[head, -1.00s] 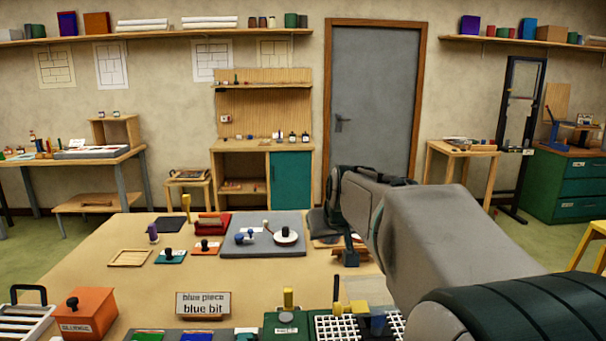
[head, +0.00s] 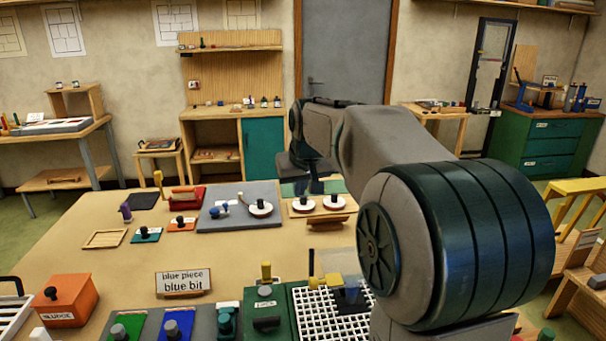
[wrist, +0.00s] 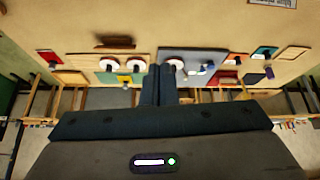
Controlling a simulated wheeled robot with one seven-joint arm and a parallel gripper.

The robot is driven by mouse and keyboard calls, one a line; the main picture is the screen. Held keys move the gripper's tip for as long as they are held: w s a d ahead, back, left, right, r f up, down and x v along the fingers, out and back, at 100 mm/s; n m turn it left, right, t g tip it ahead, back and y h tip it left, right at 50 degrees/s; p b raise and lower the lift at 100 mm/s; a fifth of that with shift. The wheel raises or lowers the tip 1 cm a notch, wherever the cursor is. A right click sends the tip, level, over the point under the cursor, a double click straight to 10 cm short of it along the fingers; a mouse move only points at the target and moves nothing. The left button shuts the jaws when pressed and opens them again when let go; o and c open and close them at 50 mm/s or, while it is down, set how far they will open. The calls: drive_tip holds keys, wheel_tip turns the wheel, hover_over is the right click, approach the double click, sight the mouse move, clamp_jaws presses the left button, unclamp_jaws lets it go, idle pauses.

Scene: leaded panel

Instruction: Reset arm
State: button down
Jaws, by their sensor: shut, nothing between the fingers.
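My gripper (head: 315,187) is raised over the far part of the workbench in the head view, at the end of my arm. In the wrist view its two dark fingers (wrist: 159,86) are together with nothing between them. The tan workbench top (head: 100,265) lies below it. Behind and below the fingers are a wooden board with two white discs (head: 303,205) and a grey board (head: 210,222) with a white disc (head: 260,208) and blue pieces. My arm hides part of the bench's right side.
A sign reading "blue piece blue bit" (head: 183,281) stands near the front. An orange box (head: 68,299) is at front left. A white grid tray (head: 312,322) and a green block (head: 263,295) are at front centre. The left middle of the bench is fairly clear.

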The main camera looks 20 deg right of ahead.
drive_tip(key=v, duration=0.6)
drive_tip(key=s+a+f+g, duration=0.1)
drive_tip(key=s+a+f, duration=0.2)
drive_tip(key=s+f, duration=0.6)
drive_tip(key=s+a+f+g, duration=0.1)
drive_tip(key=s+a+f, duration=0.3)
drive_tip(key=s+f, duration=0.5)
drive_tip(key=s, duration=0.6)
drive_tip(key=shift+s+a+f+n+y+b, duration=0.25)
drive_tip(key=shift+s+f+n+y+b, duration=0.05)
drive_tip(key=shift+s, duration=0.1)
